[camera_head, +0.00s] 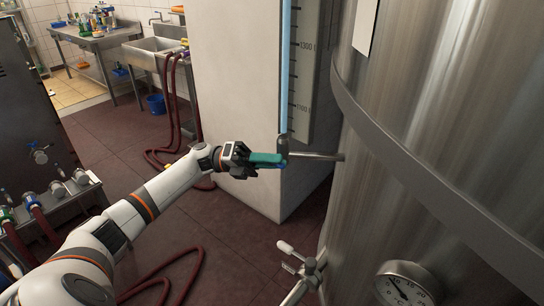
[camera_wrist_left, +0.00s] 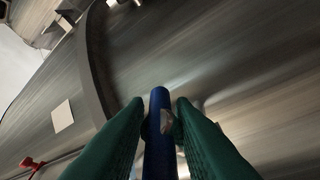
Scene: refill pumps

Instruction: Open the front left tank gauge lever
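The tank gauge is a tall blue-filled tube (camera_head: 285,75) in front of the big steel tank (camera_head: 410,150). At its foot is a dark fitting (camera_head: 283,146) on a short metal pipe (camera_head: 318,156) from the tank. My left gripper (camera_head: 280,161), with teal fingers, is at this fitting. In the left wrist view a blue lever (camera_wrist_left: 160,130) lies lengthwise between the two fingers, with a narrow gap on each side. The gripper is open around it. In the head view the fingers mostly hide the lever. My right gripper is not in view.
A metal valve (camera_head: 301,262) and a round dial (camera_head: 406,285) stick out of the tank low down. A pale pillar (camera_head: 235,90) stands behind my gripper. Red hoses (camera_head: 168,100) lie on the tiled floor. A sink (camera_head: 155,50) is at the back.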

